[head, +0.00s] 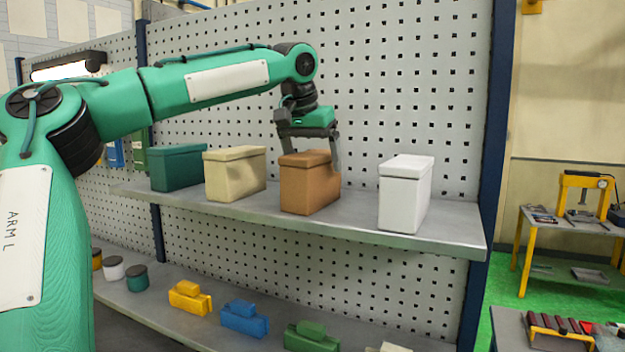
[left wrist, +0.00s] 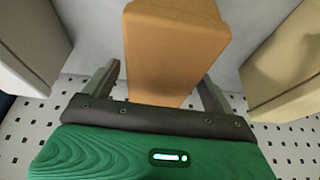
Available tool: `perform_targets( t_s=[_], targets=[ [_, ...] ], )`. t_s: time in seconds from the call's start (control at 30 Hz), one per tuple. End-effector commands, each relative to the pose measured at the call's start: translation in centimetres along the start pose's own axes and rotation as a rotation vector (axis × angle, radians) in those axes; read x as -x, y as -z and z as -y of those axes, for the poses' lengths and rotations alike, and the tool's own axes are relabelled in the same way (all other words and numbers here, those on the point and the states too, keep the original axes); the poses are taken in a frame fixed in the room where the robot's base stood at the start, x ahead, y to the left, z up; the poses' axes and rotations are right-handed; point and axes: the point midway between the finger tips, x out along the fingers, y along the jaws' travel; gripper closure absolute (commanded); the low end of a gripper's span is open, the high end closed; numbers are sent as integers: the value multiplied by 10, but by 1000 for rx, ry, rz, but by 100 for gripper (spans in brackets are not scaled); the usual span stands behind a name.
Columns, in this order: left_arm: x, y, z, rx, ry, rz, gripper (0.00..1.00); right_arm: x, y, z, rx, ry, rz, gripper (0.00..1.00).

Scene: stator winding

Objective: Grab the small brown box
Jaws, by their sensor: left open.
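The small brown box (head: 309,185) stands upright on the upper grey shelf, between a beige box and a white box. In the left wrist view the brown box (left wrist: 172,50) lies between the two fingers. My left gripper (head: 308,152) is above and around the top of the brown box, with one finger seen along its right side. In the left wrist view my left gripper (left wrist: 160,88) is open, its fingers apart on both sides of the box. I cannot tell if either finger touches it. My right gripper is not in view.
On the upper shelf (head: 440,232) stand a dark green box (head: 177,168), a beige box (head: 235,175) and a white box (head: 404,195). A pegboard (head: 400,80) is behind them. The lower shelf holds coloured parts, including a yellow one (head: 190,298). Free shelf lies between brown and white.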

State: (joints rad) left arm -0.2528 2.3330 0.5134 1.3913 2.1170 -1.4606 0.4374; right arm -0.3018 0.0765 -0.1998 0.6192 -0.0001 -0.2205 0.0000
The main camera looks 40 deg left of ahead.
Motion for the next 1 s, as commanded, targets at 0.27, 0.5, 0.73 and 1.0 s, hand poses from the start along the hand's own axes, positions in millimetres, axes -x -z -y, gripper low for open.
perform_targets(
  t_s=[0.27, 0.5, 0.73, 1.0],
  targets=[
    [-4, -2, 0, 0, 0, 1, 12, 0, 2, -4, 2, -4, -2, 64],
    [-4, -2, 0, 0, 0, 0, 12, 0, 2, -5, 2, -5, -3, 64],
    [-4, -2, 0, 0, 0, 0, 55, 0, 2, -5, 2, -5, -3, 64],
    [-3, -1, 0, 0, 0, -1, 69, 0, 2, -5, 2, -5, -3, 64]
  ],
)
